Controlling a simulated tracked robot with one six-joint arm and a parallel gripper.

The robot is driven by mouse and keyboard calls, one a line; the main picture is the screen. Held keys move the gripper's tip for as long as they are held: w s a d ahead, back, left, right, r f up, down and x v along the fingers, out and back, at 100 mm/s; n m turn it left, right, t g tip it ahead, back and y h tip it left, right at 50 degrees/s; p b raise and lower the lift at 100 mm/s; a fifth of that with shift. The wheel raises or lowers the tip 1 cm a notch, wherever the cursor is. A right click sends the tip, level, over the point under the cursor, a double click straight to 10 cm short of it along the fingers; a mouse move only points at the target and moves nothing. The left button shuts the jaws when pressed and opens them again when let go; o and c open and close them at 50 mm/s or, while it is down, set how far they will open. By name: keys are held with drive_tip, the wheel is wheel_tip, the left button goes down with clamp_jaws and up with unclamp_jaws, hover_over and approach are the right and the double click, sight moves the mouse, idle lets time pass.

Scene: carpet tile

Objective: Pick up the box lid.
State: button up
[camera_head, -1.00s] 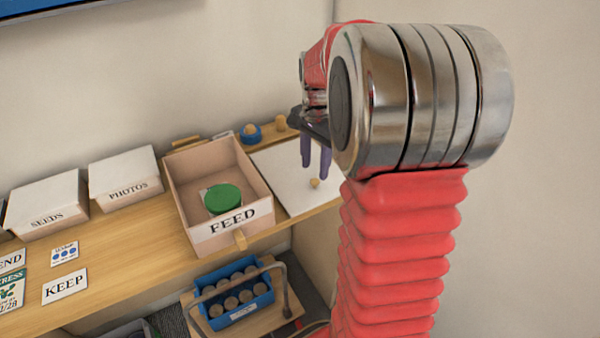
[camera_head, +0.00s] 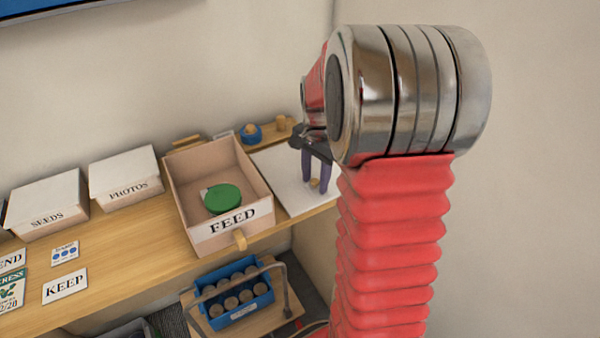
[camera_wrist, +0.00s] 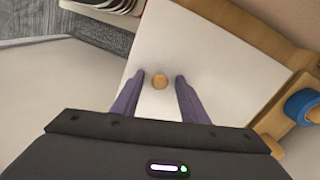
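I cannot tell exactly how high the fingertips are above the panel.
The open FEED box (camera_head: 203,238) holds a green round thing (camera_head: 223,198). The PHOTOS box (camera_head: 124,174) and SEEDS box (camera_head: 47,204) stand farther left. A blue round item (camera_head: 251,133) is behind the lid. A blue crate (camera_head: 236,309) stands below the shelf.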

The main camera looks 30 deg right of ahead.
clamp_jaws()
idle(0.3)
drive_tip(key=shift+r, duration=0.15)
wheel_tip(320, 180, up, 10)
idle(0.6)
idle(0.5)
